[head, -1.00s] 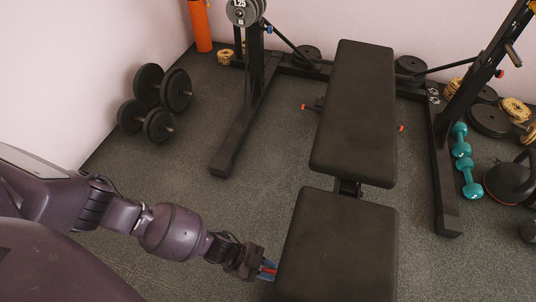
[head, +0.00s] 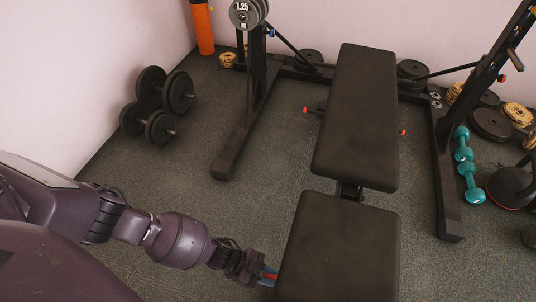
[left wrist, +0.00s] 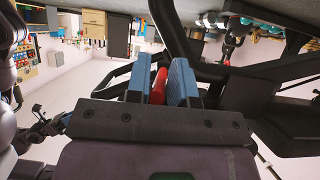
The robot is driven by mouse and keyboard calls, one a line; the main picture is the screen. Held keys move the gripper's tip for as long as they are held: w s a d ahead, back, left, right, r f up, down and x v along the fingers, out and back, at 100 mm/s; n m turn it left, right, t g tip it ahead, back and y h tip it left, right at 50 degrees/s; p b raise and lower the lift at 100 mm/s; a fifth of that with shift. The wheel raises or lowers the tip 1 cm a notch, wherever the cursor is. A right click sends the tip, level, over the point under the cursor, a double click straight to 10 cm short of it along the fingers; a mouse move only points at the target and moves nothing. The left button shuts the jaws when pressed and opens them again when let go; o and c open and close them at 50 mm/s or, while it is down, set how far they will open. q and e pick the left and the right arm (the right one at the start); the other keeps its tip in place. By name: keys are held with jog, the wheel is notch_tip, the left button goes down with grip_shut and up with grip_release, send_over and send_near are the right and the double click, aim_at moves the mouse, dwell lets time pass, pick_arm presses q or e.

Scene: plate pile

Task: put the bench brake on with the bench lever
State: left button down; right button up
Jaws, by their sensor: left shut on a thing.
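The black bench has a long back pad (head: 356,115) and a seat pad (head: 338,250) in the head view. My left gripper (head: 268,274) is at the left edge of the seat pad, low beside it. In the left wrist view, the blue fingers of my left gripper (left wrist: 170,82) are shut on the red bench lever (left wrist: 158,86), which lies between them under the black bench frame (left wrist: 230,72). In the head view the seat pad hides most of the lever.
Black rack uprights stand left (head: 250,100) and right (head: 447,170) of the bench. Dumbbells (head: 160,100) lie at the left wall. Teal dumbbells (head: 471,183) and a kettlebell (head: 512,185) are on the right. The floor (head: 255,205) left of the bench is clear.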

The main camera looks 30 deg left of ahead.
pick_arm(q)
jog(key=shift+f, duration=0.6)
pick_arm(e)
jog(key=shift+s+f, duration=0.45)
jog(key=shift+f, duration=0.2)
pick_arm(q)
jog(key=c, duration=0.9)
grip_release()
jog(key=shift+c, duration=0.2)
jog(key=shift+p+v, duration=0.55)
jog(key=shift+v, duration=0.55)
jog(key=p+v, duration=0.2)
jog(key=v, duration=0.6)
jog(key=shift+a+r, duration=0.25)
jog(key=shift+r, duration=0.05)
pick_arm(e)
jog(key=shift+w+a+r+g, duration=0.15)
jog(key=shift+w+r+g, duration=0.25)
jog(key=shift+w+r, duration=0.35)
jog(key=shift+s+r, duration=0.15)
